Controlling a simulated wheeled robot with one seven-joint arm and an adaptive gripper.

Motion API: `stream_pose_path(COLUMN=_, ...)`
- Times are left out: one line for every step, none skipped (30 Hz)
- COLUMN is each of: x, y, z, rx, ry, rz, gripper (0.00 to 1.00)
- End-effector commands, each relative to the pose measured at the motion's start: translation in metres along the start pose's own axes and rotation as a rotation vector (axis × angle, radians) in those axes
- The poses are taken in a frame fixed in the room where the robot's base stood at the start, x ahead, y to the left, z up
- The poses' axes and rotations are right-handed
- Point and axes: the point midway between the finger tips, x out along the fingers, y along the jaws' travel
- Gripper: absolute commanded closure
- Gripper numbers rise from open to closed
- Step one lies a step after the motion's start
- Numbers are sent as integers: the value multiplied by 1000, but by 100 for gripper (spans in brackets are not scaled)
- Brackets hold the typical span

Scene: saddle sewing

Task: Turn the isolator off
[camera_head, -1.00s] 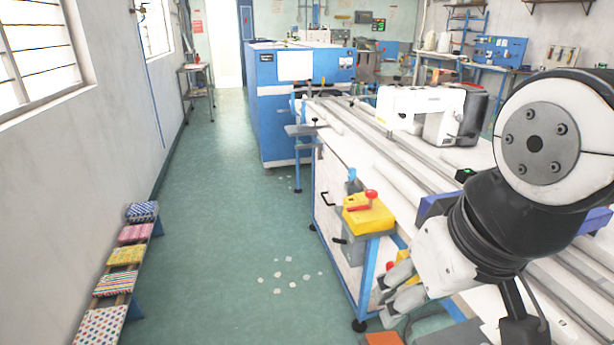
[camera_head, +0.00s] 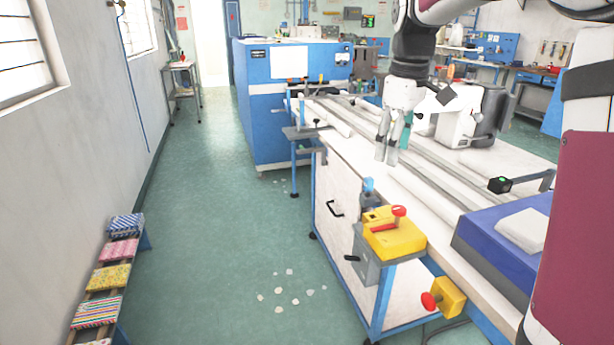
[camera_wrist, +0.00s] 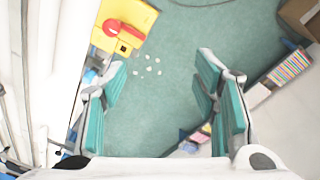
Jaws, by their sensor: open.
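A yellow box (camera_head: 398,236) with a red lever and red knob on top sits at the near left corner of the long table, above a grey box. A second yellow box (camera_head: 447,297) with a round red knob is mounted lower on the table's front side. I cannot tell by label which is the isolator. My gripper (camera_head: 386,158) hangs open and empty, fingers down, beyond the upper yellow box and apart from it. In the wrist view my open gripper fingers (camera_wrist: 160,85) have floor between them, and a yellow box with red parts (camera_wrist: 140,18) shows at the upper left.
The long white table (camera_head: 420,197) carries rails, a white sewing machine (camera_head: 462,118) and a blue case (camera_head: 490,240). A blue cabinet (camera_head: 265,110) stands behind. A bench with colourful cushions (camera_head: 108,278) lines the left wall. The green floor between is clear except for pale scraps.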

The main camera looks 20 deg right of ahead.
Motion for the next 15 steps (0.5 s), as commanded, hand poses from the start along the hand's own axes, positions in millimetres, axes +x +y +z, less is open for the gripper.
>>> stream_pose_path(x=18, y=24, z=-6, rx=-29, ry=-15, rz=-16, gripper=45)
stream_pose_path(x=25, y=36, z=-9, rx=-52, ry=-21, rz=-24, gripper=45)
stream_pose_path(x=35, y=51, z=-12, rx=-80, ry=-28, rz=-33, gripper=45)
stream_pose_path(x=43, y=61, z=-13, rx=-101, ry=-33, rz=-42, gripper=45)
stream_pose_path(x=51, y=71, z=-14, rx=-121, ry=-37, rz=-49, gripper=45)
stream_pose_path(x=60, y=83, z=-15, rx=-145, ry=-42, rz=-58, gripper=45)
stream_pose_path(x=67, y=91, z=-16, rx=-162, ry=-45, rz=-65, gripper=45)
stream_pose_path(x=73, y=98, z=-16, rx=-178, ry=-47, rz=-71, gripper=45)
stream_pose_path(x=81, y=107, z=-16, rx=-196, ry=-49, rz=-77, gripper=45)
stream_pose_path(x=85, y=112, z=-16, rx=-207, ry=-50, rz=-81, gripper=45)
stream_pose_path(x=90, y=117, z=-16, rx=-218, ry=-52, rz=-86, gripper=45)
stream_pose_path(x=94, y=121, z=-15, rx=-229, ry=-53, rz=-90, gripper=45)
stream_pose_path(x=97, y=124, z=-15, rx=-236, ry=-54, rz=-93, gripper=45)
stream_pose_path(x=99, y=126, z=-15, rx=-241, ry=-54, rz=-94, gripper=45)
stream_pose_path(x=101, y=128, z=-15, rx=-246, ry=-55, rz=-97, gripper=45)
